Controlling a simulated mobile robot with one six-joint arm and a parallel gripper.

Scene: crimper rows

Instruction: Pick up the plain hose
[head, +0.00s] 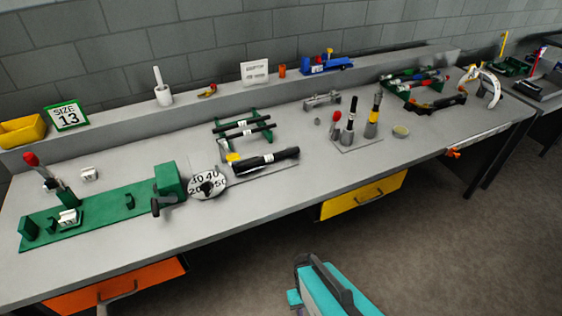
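Two dark hoses lie across a green rack on the bench. The far one (236,124) and the near one (246,132) both have a small pale mark near the middle. I cannot tell from here which, if either, is plain. A thicker black tube (268,160) with a white label and a yellow part at its left end lies in front of the rack. Only a teal and dark part of my own arm shows at the bottom, apart from the bench. No gripper fingers can be made out.
A green fixture (100,213) with a round number dial (207,186) fills the bench's left front. Upright tools (352,125) stand right of the rack. A green tray (415,82) holds more tubes. An orange drawer (115,287) and a yellow drawer (364,195) stick out below.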

